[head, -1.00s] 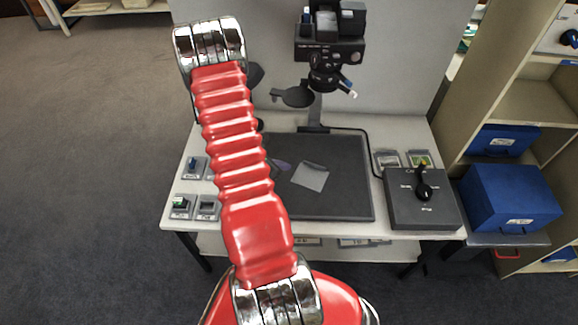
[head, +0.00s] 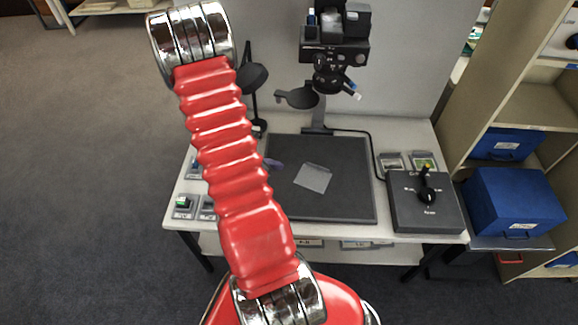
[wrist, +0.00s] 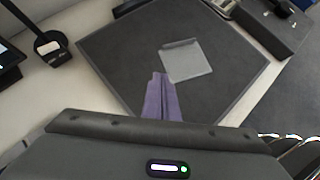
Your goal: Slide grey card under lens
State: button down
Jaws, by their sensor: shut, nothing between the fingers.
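The grey card (head: 313,178) lies flat, slightly turned, near the middle of the dark baseboard (head: 350,205). It also shows in the wrist view (wrist: 188,65), with a raised strip along its far edge. The lens (head: 328,80) hangs under the camera head on its column, above the board's far part. My gripper's purple fingers (wrist: 160,88) are shut and empty, with tips beside the card's near-left corner; I cannot tell whether they touch it. In the head view my gripper (head: 274,165) is mostly hidden behind my red arm, left of the card.
A control box with a black lever (head: 428,195) stands right of the board. Small trays (head: 407,162) sit behind it, and others (head: 185,207) at the table's left. A black lamp (head: 252,78) stands back left. A blue box (head: 512,200) is at right.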

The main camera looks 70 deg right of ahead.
jog(key=w+a+r+m+t, duration=0.2)
jog(key=w+a+r+m, duration=0.25)
jog(key=a+r, duration=0.5)
jog(key=w+a+r+m+t, duration=0.1)
jog(key=w+a+r+m, duration=0.35)
jog(key=r, duration=0.75)
jog(key=a+r+m+t+y, duration=0.1)
jog(key=a+r, duration=0.3)
jog(key=a, duration=0.6)
jog(key=a+r+m+t+y, duration=0.1)
jog(key=a+r+t+y, duration=0.2)
jog(key=a, duration=0.7)
jog(key=s+a+r+m+t+y, duration=0.1)
jog(key=a+r+t+y, duration=0.2)
jog(key=a+r, duration=0.3)
jog(key=a, duration=0.4)
jog(key=shift+a+y, duration=0.35)
jog(key=shift+y, duration=0.05)
jog(key=shift+r, duration=0.1)
jog(key=shift+a, duration=0.1)
